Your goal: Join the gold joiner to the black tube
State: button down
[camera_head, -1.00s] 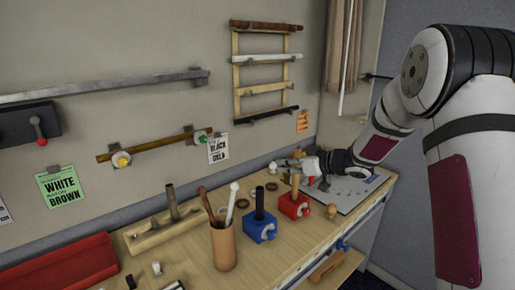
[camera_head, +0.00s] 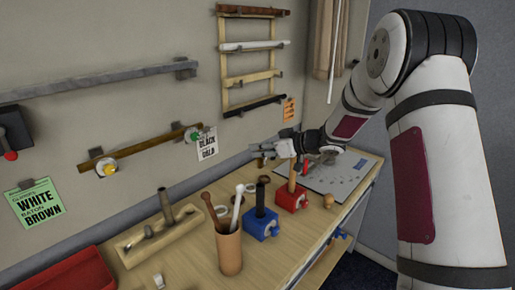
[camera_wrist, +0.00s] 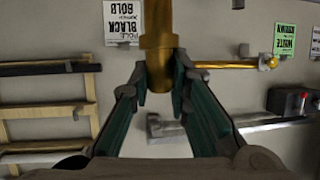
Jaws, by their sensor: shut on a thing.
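My gripper (camera_head: 264,151) is above the workbench, behind the blue and red blocks. In the wrist view its fingers (camera_wrist: 158,88) are closed around the lower end of an upright gold piece with a collar (camera_wrist: 158,42), which I take as the gold joiner. In the head view the held piece is too small to make out. A black tube (camera_head: 260,196) stands upright in the blue block (camera_head: 261,226), apart from my gripper. Another dark tube (camera_head: 254,105) lies on the lowest rung of the wall rack.
A red block (camera_head: 291,197) with a tan peg stands right of the blue one. A brown cup (camera_head: 229,252) with rods stands in front. A wooden holder (camera_head: 160,236) and red tray (camera_head: 65,275) are left. A grey sheet (camera_head: 345,172) lies on the right end.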

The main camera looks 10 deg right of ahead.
aim_at(261, 164)
jog(key=shift+f+b, duration=0.3)
jog(key=shift+f, duration=2.65)
jog(key=shift+f+b, duration=0.3)
jog(key=shift+f, duration=2)
jog(key=c, duration=1.4)
grip_release()
jog(key=shift+c, duration=0.2)
jog(key=shift+s, duration=0.1)
jog(key=v, duration=1.2)
jog(key=shift+d, duration=0.1)
